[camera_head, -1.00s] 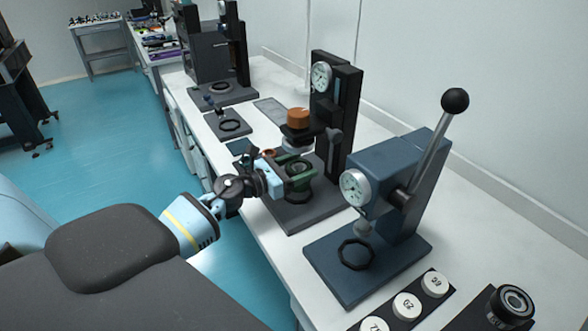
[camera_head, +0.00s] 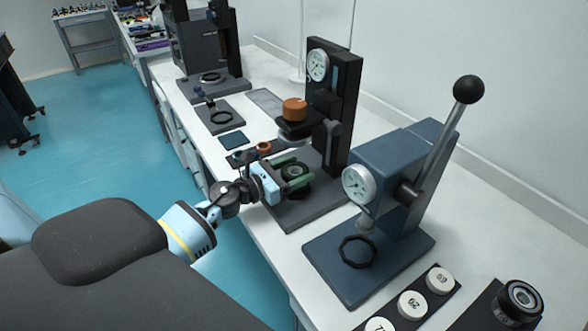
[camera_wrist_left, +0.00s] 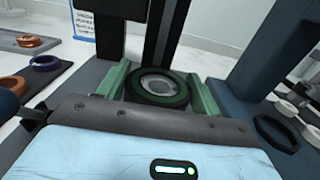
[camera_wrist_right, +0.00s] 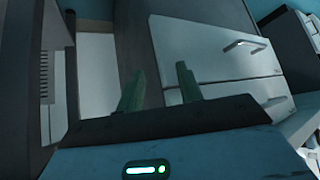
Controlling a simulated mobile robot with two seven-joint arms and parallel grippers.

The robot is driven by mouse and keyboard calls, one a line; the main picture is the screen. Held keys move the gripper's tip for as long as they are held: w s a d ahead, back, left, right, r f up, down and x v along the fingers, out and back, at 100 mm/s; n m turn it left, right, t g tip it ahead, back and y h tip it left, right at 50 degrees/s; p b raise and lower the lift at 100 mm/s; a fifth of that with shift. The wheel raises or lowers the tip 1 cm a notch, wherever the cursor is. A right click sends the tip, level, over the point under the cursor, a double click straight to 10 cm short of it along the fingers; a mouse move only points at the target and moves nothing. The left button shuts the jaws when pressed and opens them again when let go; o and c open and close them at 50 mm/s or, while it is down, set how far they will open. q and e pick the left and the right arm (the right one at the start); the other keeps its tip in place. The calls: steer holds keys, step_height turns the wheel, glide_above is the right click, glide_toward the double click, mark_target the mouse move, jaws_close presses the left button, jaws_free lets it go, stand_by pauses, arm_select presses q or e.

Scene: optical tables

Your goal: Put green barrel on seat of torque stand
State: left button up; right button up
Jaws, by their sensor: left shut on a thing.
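My left gripper (camera_head: 296,174) is shut on a dark barrel with a green rim (camera_head: 297,170). In the left wrist view the barrel (camera_wrist_left: 160,88) sits between the two green fingers, with its round pale centre facing up. It is at the base of a tall black stand (camera_head: 338,110) with a dial, low over the base plate; whether it touches is hidden by the fingers. No label shows which stand is the torque stand. My right gripper (camera_wrist_right: 160,90) is open and empty in the right wrist view, in front of pale cabinet fronts; it is outside the head view.
A blue lever press (camera_head: 395,170) with a dial and a dark ring (camera_head: 358,252) on its base stands to the right. An orange piece (camera_head: 294,108) sits on the black stand's arm above my left gripper. White numbered discs (camera_head: 412,305) and a black cylinder (camera_head: 519,302) lie at front right.

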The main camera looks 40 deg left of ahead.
arm_select(q)
steer(key=shift+f, duration=0.1)
steer(key=o, duration=1.3)
steer(key=shift+c, duration=0.2)
arm_select(e)
steer(key=shift+f, duration=0.1)
steer(key=shift+w, duration=0.1)
arm_select(q)
steer(key=shift+r, duration=0.2)
steer(key=b+v, duration=0.1)
steer(key=v, duration=0.4)
steer(key=b+v, duration=0.1)
steer(key=v, duration=0.5)
steer(key=shift+s+f+b, duration=0.1)
steer(key=shift+f+b, duration=0.15)
steer(key=shift+b, duration=0.05)
steer(key=shift+s+a+r, duration=0.15)
steer(key=shift+s+a, duration=0.1)
steer(key=shift+s, duration=0.1)
arm_select(e)
steer(key=shift+s+a+f+g, duration=0.1)
steer(key=shift+s+f, duration=0.15)
steer(key=shift+f, duration=0.25)
steer(key=shift+s+f+g, duration=0.1)
steer(key=shift+s+f, duration=0.2)
steer(key=shift+f, duration=0.2)
steer(key=shift+s+a+f+g, duration=0.1)
steer(key=shift+s+f, duration=0.15)
steer(key=shift+f, duration=0.25)
